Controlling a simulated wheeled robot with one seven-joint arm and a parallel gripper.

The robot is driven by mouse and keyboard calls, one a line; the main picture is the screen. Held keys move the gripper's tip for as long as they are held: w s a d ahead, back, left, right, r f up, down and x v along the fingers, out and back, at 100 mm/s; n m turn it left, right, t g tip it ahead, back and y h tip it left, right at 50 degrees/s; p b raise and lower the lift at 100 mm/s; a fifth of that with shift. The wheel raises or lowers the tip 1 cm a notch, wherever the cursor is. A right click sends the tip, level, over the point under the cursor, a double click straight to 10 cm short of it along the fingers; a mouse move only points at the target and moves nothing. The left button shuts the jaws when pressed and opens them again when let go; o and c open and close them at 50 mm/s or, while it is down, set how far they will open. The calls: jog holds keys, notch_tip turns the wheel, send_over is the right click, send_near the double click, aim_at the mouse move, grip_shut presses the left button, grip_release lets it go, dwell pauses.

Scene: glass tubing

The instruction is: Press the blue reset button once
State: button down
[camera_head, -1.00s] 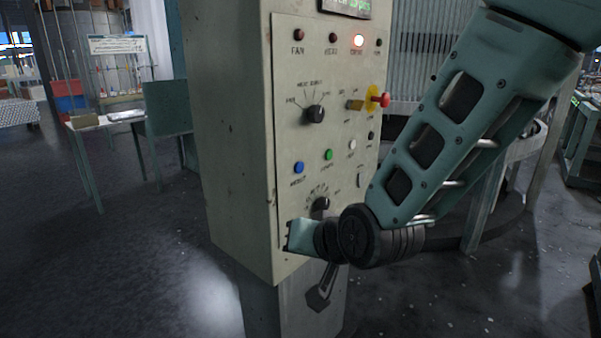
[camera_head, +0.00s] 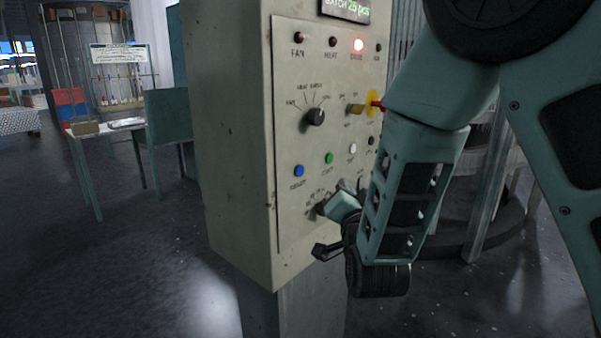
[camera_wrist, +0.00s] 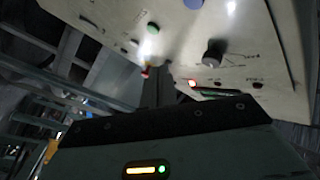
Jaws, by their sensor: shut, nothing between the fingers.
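The blue reset button (camera_head: 299,171) is on the lower left of the cabinet's control panel, left of a green button (camera_head: 329,158). In the wrist view the blue button (camera_wrist: 193,3) is cut by the top edge. My gripper (camera_head: 346,187) is in front of the panel's lower part, right of and below the blue button in the head view. It partly covers the lower dial. In the wrist view my shut, dark fingers (camera_wrist: 157,75) point towards the panel with nothing held. I cannot tell the exact gap between the fingertips and the panel.
A black selector knob (camera_head: 315,117) is above the buttons. A red emergency knob (camera_head: 377,104) on a yellow plate is at the right, partly behind my arm. One red lamp (camera_head: 358,45) is lit. Left of the cabinet are open floor and a table (camera_head: 92,128).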

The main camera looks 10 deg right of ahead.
aim_at(299, 171)
jog(key=shift+w, duration=0.1)
jog(key=w+a+p, duration=0.1)
jog(key=w+a, duration=0.4)
jog(key=w, duration=0.2)
dwell(0.4)
jog(key=shift+w+a, duration=0.1)
jog(key=shift+a, duration=0.1)
dwell(1.8)
jog(key=shift+w+a, duration=0.15)
jog(key=shift+w, duration=0.1)
jog(key=shift+w+a, duration=0.2)
jog(key=shift+w, duration=0.1)
dwell(0.7)
jog(key=shift+s+b, duration=0.1)
jog(key=shift+b, duration=0.2)
jog(key=shift+s+d+b, duration=0.35)
jog(key=shift+s+d, duration=0.05)
jog(key=shift+s, duration=0.2)
